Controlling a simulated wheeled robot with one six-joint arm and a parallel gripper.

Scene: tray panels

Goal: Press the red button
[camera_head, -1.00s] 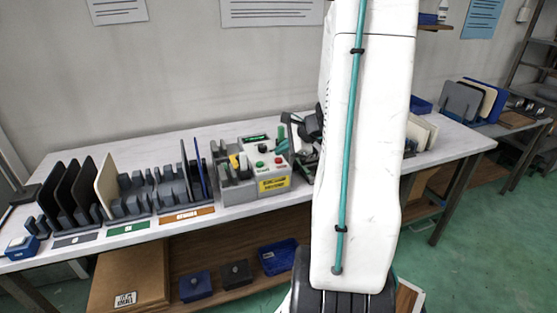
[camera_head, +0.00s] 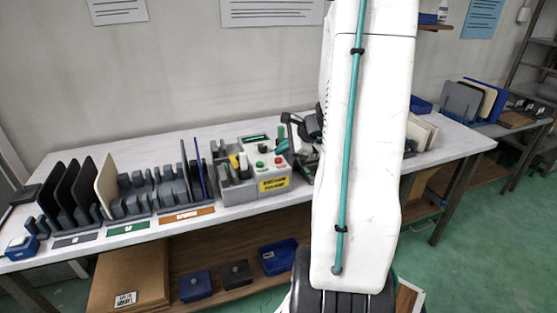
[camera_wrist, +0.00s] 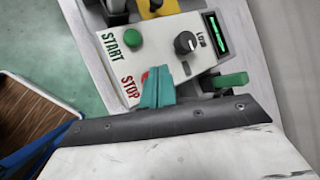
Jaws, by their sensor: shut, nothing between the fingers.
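The red button (camera_wrist: 146,76) sits beside the word STOP on the pale panel of a control box (camera_wrist: 168,59). In the wrist view my gripper's teal fingers (camera_wrist: 158,86) are together and empty, over the right side of the button. Most of the button is hidden behind them. I cannot tell whether the fingertips touch it. In the head view the red button (camera_head: 279,161) shows on the box (camera_head: 250,192), right of a green button (camera_head: 260,164). My arm covers much of the area to the right of the box.
A green START button (camera_wrist: 134,39), a dark knob (camera_wrist: 186,42) and a lit green display (camera_wrist: 215,34) share the panel. A green lever (camera_wrist: 230,80) stands close to the right of my fingers. Racks with upright panels (camera_head: 108,185) fill the table's left side.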

